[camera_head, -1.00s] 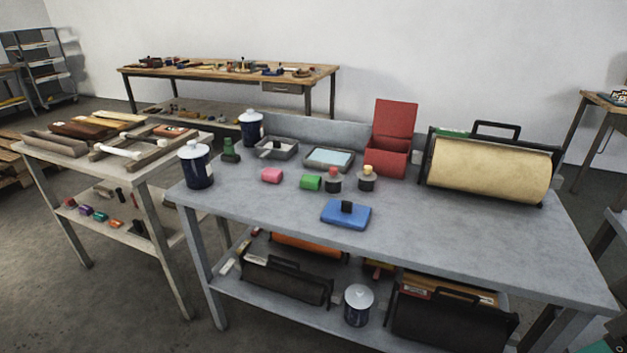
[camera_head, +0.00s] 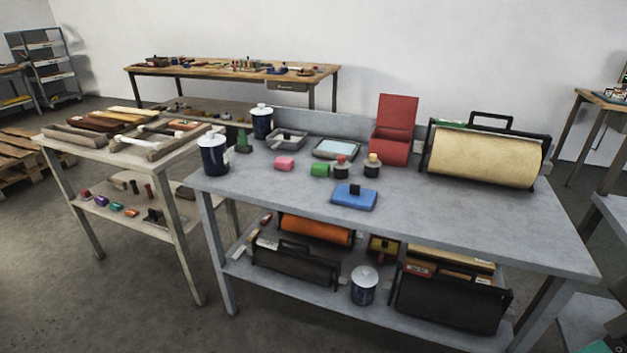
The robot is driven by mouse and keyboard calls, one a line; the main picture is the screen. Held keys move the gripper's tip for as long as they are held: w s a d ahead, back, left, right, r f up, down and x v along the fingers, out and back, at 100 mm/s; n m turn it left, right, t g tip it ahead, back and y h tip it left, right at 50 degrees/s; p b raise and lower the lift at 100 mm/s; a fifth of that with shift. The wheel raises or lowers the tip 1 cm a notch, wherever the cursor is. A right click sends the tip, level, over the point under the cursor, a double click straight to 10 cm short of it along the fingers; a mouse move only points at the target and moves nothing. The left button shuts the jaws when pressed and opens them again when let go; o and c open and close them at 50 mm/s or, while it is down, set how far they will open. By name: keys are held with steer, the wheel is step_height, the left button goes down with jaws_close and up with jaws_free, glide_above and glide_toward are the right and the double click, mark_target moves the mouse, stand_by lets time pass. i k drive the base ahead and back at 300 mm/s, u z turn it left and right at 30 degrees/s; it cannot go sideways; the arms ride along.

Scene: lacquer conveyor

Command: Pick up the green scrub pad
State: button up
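A small green block, which looks like the green scrub pad (camera_head: 319,170), lies on the grey metal table (camera_head: 450,215). My gripper is not in view.
Dark blue canisters (camera_head: 214,156) stand at the table's left end. A red open box (camera_head: 391,133) and a large cream roller (camera_head: 482,160) stand at the back right. A wooden side table (camera_head: 165,162) adjoins at left. The table's front right is clear.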

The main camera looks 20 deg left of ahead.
mark_target(320, 170)
steer(key=u, duration=1.8)
steer(key=i, duration=2)
steer(key=z, duration=1.15)
steer(key=i, duration=0.5)
steer(key=z, duration=0.65)
